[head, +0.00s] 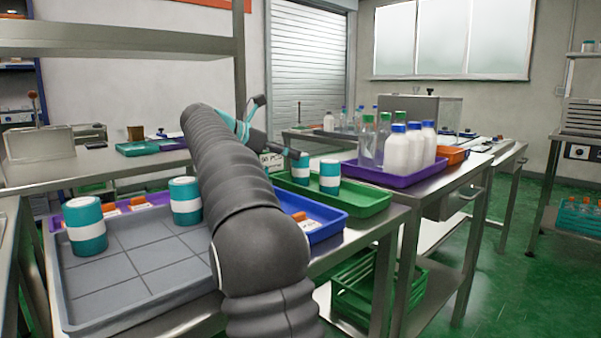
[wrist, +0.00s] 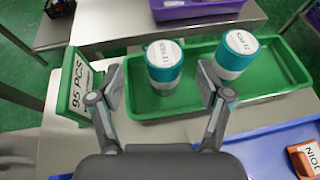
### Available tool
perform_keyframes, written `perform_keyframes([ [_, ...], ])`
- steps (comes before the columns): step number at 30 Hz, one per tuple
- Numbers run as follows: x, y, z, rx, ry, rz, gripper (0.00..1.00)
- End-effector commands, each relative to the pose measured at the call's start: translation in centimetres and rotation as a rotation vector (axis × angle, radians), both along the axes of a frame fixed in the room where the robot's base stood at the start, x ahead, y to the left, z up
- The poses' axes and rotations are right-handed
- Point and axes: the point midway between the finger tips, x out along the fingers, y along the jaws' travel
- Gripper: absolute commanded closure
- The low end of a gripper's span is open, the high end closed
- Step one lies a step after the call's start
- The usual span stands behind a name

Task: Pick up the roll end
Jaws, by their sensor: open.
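No object in view is clearly marked as the roll end. Two teal-and-white cylinders with labelled white tops stand in a green tray (wrist: 280,80); the label text is too small to read surely. One cylinder (wrist: 164,65) is between my gripper's fingers as seen in the wrist view, the other (wrist: 236,54) is behind the right finger. My gripper (wrist: 162,88) is open, with nothing held; its fingers look apart from the cylinder, but the depth is hard to tell. The head view shows the same cylinders (head: 300,168) and (head: 330,176) beyond my arm, which hides part of the tray.
A green-framed "95 PCS" sign (wrist: 78,92) stands close to my left finger. A blue tray (head: 322,228) with orange-topped items is at the near side. A purple tray (head: 400,175) of bottles is behind. Two more teal cylinders stand on a grey tray (head: 135,262).

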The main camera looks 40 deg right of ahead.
Motion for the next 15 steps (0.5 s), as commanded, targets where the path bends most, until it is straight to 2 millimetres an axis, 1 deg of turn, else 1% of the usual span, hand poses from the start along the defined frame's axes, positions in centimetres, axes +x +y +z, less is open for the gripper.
perform_keyframes([
  [5, -0.2, -0.9, -0.5, 0.0, 0.002, -0.001, 0.22],
  [10, -0.8, -2.8, -1.8, 0.0, 0.002, -0.002, 0.22],
  [15, -0.9, -4.5, -2.4, 0.0, 0.001, -0.001, 0.22],
])
